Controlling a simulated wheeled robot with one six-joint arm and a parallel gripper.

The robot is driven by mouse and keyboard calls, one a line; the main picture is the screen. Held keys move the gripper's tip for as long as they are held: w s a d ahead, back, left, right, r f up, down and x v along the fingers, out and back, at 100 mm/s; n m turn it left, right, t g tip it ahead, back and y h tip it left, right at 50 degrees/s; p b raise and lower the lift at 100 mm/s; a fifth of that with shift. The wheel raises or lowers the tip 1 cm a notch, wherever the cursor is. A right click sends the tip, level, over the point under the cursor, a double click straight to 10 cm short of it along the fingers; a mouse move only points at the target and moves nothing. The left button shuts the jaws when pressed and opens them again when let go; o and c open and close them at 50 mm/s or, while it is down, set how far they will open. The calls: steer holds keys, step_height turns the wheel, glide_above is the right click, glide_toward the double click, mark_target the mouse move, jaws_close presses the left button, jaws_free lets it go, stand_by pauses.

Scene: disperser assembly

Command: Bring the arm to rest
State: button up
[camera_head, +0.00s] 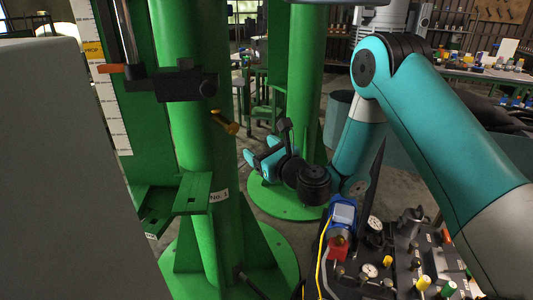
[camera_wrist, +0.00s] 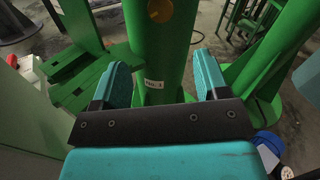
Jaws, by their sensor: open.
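My gripper (camera_head: 261,150) is open and empty in the head view, with its teal fingers pointing left. It is to the right of a green column (camera_head: 200,130) and in front of another green column (camera_head: 305,90). In the wrist view my gripper (camera_wrist: 160,70) has its two teal fingers wide apart. Between them the first green column (camera_wrist: 160,50) shows beyond the fingertips, with a white label (camera_wrist: 153,85) on it. Nothing is between the fingers. My teal arm comes in from the right in the head view.
A yellow-orange handle (camera_head: 225,122) sticks out from the near column. A green bracket (camera_head: 190,195) juts from its left side. Below the arm is a dark panel (camera_head: 395,265) with gauges, knobs and a blue and red device (camera_head: 341,225). A workbench (camera_head: 480,70) stands at the back right.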

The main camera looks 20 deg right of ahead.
steer(key=shift+a, duration=0.1)
steer(key=s+a+r+n+g+y, duration=0.3)
steer(key=s+a+r+n+g, duration=0.4)
steer(key=n, duration=0.5)
steer(key=s+a+r+n+g+y, duration=0.3)
steer(key=s+a+n+g, duration=0.15)
steer(key=s+n, duration=0.55)
steer(key=s+d+n+g+h, duration=0.2)
steer(key=s+d+n+h, duration=0.2)
steer(key=s+n, duration=0.3)
steer(key=s+d+n+g+h+p, duration=0.1)
steer(key=s+d+n+g+h, duration=0.2)
steer(key=s+d+n, duration=0.4)
steer(key=s+h, duration=0.1)
steer(key=s, duration=0.3)
steer(key=shift+n+h, duration=0.3)
